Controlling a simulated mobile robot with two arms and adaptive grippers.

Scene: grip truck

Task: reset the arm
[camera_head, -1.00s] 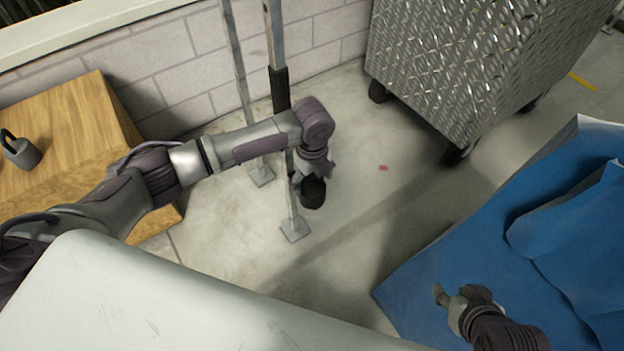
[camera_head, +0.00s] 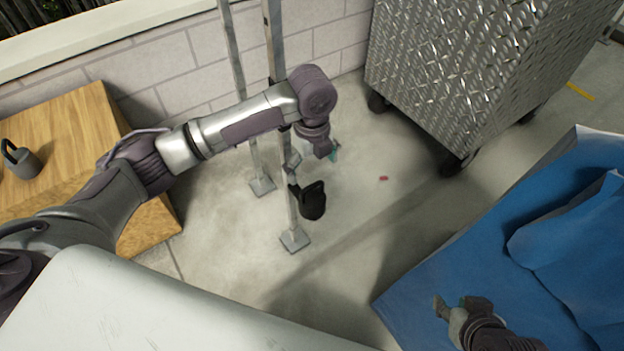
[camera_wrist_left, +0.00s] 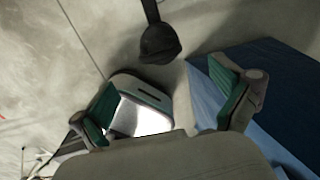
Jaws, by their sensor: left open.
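My left arm reaches across the head view from the left. Its gripper (camera_head: 331,153) points down beside a pair of metal posts (camera_head: 286,215). The left wrist view shows this gripper (camera_wrist_left: 170,105) with its two green-padded fingers wide apart and nothing held between them. A black, cup-like part (camera_head: 313,202) is at the nearer post, below and left of the gripper; it also shows beyond the fingers in the left wrist view (camera_wrist_left: 160,43). My right gripper (camera_head: 452,303) is low at the right, over blue sheeting; its jaw gap is unclear.
A wooden box (camera_head: 65,125) with a grey weight-like object (camera_head: 20,160) stands left, by the block wall (camera_head: 175,72). A metal tread-plate cart (camera_head: 460,80) stands at upper right. Blue sheeting (camera_head: 440,260) covers the lower right.

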